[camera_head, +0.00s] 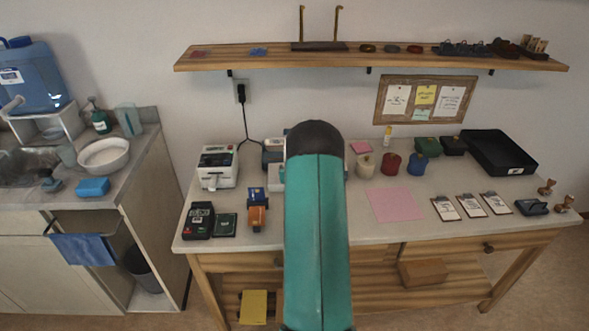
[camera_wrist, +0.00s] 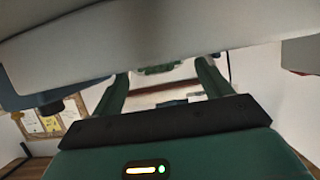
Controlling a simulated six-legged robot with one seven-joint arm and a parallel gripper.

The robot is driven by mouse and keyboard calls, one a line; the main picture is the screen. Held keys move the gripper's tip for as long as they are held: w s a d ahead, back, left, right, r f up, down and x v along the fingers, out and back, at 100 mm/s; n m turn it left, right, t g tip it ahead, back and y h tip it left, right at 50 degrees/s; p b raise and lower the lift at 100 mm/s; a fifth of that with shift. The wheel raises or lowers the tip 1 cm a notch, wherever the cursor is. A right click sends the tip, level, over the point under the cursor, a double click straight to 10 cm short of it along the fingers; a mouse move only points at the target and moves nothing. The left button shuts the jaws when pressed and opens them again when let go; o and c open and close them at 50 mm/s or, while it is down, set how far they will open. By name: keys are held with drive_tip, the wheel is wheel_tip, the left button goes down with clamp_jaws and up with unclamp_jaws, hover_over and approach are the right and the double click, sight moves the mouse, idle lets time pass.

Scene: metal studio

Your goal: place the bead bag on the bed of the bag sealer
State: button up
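In the head view my teal arm (camera_head: 318,240) rises in front of the bench and hides part of its middle. A blue-grey device (camera_head: 272,152) with a pale front part (camera_head: 276,176) stands just left of my arm, partly hidden; it may be the bag sealer, but I cannot be sure. I cannot make out the bead bag for certain. Small flat red (camera_head: 198,53) and blue (camera_head: 258,52) items lie on the wall shelf, too small to identify.
A white machine (camera_head: 218,168) and dark boxes stand on the bench's left. Three pots, a pink sheet (camera_head: 395,205), clipboards, stamps and a black tray (camera_head: 498,152) stand to the right. Bare benchtop (camera_head: 385,232) shows near the front edge. A sink counter is at far left.

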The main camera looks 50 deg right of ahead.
drive_tip(key=shift+r, duration=0.2)
drive_tip(key=v, duration=1.2)
drive_tip(key=w+a+r+n+y, duration=0.25)
drive_tip(key=a+r, duration=0.55)
drive_tip(key=a, duration=0.5)
drive_tip(key=w+a+r+n+y, duration=0.25)
drive_tip(key=a+r, duration=0.45)
drive_tip(key=a, duration=0.5)
drive_tip(key=s+a+r+n+g+y, duration=0.1)
drive_tip(key=s+a+r+n+y, duration=0.1)
drive_tip(key=s+a, duration=0.8)
drive_tip(key=s+a+r+n+g+y, duration=0.2)
drive_tip(key=s+a, duration=0.7)
drive_tip(key=a, duration=0.5)
wheel_tip(320, 180, up, 3)
drive_tip(key=shift+s+a+f+n+y, duration=0.15)
drive_tip(key=shift+s+a+n+y, duration=0.2)
drive_tip(key=shift+y, duration=0.25)
